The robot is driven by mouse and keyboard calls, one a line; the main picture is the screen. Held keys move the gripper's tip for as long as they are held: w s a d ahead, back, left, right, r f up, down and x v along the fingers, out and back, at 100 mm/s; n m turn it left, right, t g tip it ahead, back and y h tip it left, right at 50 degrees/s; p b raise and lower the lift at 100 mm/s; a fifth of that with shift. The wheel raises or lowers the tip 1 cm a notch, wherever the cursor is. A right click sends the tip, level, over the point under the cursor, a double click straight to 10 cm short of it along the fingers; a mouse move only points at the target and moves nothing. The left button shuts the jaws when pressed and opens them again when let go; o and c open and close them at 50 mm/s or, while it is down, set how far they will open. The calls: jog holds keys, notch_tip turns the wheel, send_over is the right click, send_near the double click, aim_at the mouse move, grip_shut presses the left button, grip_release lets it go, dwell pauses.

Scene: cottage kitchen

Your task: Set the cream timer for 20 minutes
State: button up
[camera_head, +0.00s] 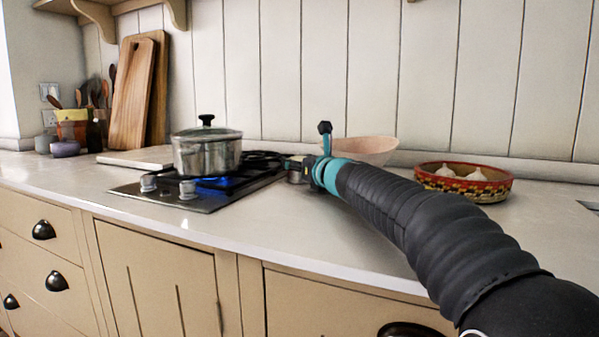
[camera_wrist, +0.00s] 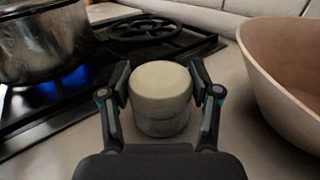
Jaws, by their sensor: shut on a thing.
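In the wrist view the cream timer (camera_wrist: 160,88) stands upright on the counter, a short round body with a smooth cream top and a greyer lower part. My gripper (camera_wrist: 163,92) is around its upper part, with one finger on each side, shut on it. Any markings on the timer are too small or blurred to read. In the head view my gripper (camera_head: 296,168) is at the right side of the stove, and the timer is mostly hidden there by my arm and gripper.
A lidded steel pot (camera_head: 207,152) stands on the black stove (camera_head: 215,196) over a lit blue flame, left of my gripper. A pale pink bowl (camera_wrist: 285,75) is close on the right. A patterned basket (camera_head: 465,182) with garlic stands farther right. The front counter is clear.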

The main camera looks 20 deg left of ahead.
jog(key=shift+m+t+h+b, duration=0.7)
jog(key=shift+m+t+h, duration=0.2)
jog(key=shift+t+h, duration=0.1)
dwell(0.6)
jog(key=o, duration=1.2)
jog(key=v, duration=1.2)
